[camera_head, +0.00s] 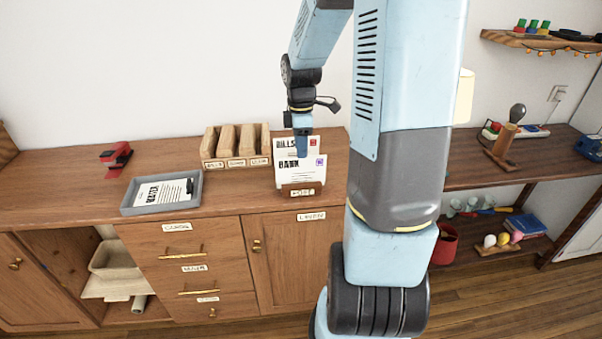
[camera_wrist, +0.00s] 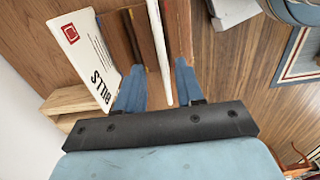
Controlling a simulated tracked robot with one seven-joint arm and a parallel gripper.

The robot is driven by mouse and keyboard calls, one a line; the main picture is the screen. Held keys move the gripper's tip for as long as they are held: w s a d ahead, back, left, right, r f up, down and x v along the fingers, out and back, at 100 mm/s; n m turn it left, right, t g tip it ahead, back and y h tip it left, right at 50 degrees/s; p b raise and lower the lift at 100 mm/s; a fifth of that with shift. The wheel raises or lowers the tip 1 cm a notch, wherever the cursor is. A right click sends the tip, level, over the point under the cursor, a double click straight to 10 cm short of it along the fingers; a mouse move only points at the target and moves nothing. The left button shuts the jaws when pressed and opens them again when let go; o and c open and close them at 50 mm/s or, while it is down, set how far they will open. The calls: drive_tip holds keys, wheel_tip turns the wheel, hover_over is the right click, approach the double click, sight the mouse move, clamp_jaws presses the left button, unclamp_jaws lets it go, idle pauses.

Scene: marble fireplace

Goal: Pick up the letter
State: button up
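Two white letters stand in a small wooden holder (camera_head: 301,189) on the sideboard. The rear one, marked BILLS (camera_head: 284,144), also shows in the wrist view (camera_wrist: 85,52), left of my fingers. The front one, marked BANK (camera_head: 289,170), has a purple stamp. My gripper (camera_head: 302,153) points down at the letters and covers part of them in the head view. In the wrist view my gripper (camera_wrist: 160,82) is open, with a white letter edge (camera_wrist: 158,45) between its blue fingers, closer to the right one. This is probably the BANK letter; contact is not clear.
A grey tray (camera_head: 128,210) with a printed sheet lies left on the sideboard, near a red and black stapler-like object (camera_head: 116,158). A wooden sorter (camera_head: 208,160) with several slots stands left of the letters. A shelf unit (camera_head: 470,174) with small objects is at the right.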

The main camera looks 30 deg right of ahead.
sight(301, 161)
drive_tip(key=shift+s+a+f, duration=0.1)
drive_tip(key=shift+f, duration=2.6)
drive_tip(key=shift+c, duration=0.3)
clamp_jaws()
